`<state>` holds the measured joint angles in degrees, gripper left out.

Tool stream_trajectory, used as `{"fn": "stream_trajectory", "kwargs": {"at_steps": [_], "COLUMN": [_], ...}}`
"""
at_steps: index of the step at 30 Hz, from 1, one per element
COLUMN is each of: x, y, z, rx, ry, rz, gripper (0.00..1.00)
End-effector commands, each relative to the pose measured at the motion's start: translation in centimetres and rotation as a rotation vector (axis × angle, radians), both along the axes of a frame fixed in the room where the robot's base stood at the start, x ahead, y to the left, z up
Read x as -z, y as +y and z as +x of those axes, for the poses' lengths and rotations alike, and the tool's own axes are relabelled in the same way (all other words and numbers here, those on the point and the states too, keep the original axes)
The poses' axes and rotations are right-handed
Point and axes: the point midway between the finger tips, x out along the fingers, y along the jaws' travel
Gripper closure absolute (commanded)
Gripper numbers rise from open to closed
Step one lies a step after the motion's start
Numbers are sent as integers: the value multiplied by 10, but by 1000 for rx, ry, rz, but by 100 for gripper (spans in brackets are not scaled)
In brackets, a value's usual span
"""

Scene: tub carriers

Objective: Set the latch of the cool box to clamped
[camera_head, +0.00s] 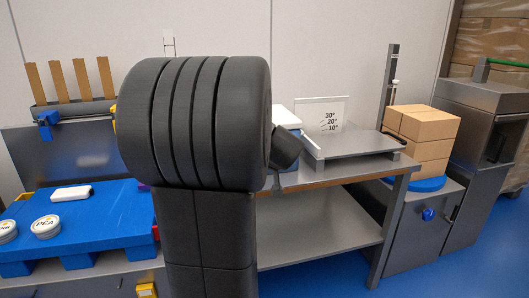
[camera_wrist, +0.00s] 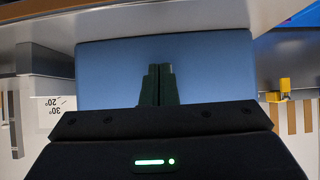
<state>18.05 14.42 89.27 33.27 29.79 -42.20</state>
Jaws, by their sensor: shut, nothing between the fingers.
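The cool box (camera_head: 285,116) seems to be the white and blue box in the head view. It is mostly hidden behind my arm, with only its right edge showing. In the wrist view a plain blue face (camera_wrist: 105,75), which looks like the cool box, fills the middle. My gripper (camera_wrist: 159,70) points at this face with its dark fingers together and nothing between them. I cannot tell whether the fingertips touch the face. I cannot make out the latch or its setting in either view.
The steel bench (camera_head: 340,143) has an angle plate (camera_head: 320,113) marked 30, 20 and 10 degrees. A blue pallet (camera_head: 105,215) at left bears a white block (camera_head: 71,193) and round tins (camera_head: 46,226).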

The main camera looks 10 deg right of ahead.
Motion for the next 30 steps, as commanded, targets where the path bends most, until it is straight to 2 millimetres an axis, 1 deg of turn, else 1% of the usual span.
{"fn": "stream_trajectory", "kwargs": {"at_steps": [1,9,18,30], "x": [7,15,19,19], "y": [0,1,1,1], "z": [2,11,17,17], "rx": [-1,-1,-1,-1], "ry": [0,0,0,0], "rz": [-1,-1,-1,-1], "gripper": [100,100,100,100]}}
